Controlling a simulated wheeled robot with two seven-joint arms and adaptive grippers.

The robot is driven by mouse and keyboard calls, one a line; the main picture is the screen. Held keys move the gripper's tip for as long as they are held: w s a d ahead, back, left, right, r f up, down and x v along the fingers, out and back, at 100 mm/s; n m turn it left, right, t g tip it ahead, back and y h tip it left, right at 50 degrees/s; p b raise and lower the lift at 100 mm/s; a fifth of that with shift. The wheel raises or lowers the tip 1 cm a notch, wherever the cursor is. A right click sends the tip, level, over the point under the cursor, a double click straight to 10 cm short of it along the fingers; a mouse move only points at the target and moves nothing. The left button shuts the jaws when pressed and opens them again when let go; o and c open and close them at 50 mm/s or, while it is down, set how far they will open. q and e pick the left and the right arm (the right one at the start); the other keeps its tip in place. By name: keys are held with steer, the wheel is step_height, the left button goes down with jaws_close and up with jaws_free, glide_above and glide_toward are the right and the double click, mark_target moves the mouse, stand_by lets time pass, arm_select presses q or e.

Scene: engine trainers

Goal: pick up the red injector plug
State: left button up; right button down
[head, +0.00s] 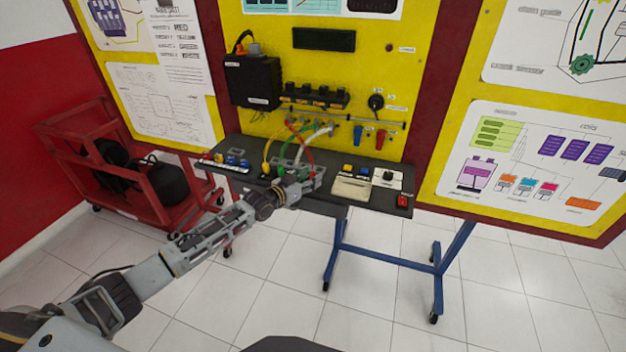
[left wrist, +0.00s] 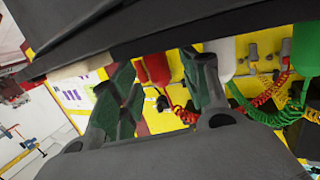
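The red injector plug (left wrist: 155,68) shows in the left wrist view as a rounded red body, beyond and between my left gripper's two green-padded fingers. Its red coiled cable (left wrist: 183,115) runs just below it. My left gripper (left wrist: 162,95) is open, with a wide gap between the fingers and no clear contact with the plug. In the head view my left gripper (head: 312,180) is over the black shelf (head: 270,175), below the panel, where a red cable (head: 309,150) arcs down. The plug's end there is too small to make out. My right gripper is not in view.
A green plug (left wrist: 305,50) and a white plug (left wrist: 222,55) are near in the wrist view. Blue and red connectors (head: 380,139) hang on the yellow panel. A beige box (head: 352,188) and a red switch (head: 402,201) are right on the shelf. A red cart (head: 120,165) stands left.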

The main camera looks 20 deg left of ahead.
arm_select(q)
steer(key=c, duration=0.8)
steer(key=shift+r, duration=0.1)
step_height(320, 180, up, 10)
stand_by(0.4)
stand_by(0.5)
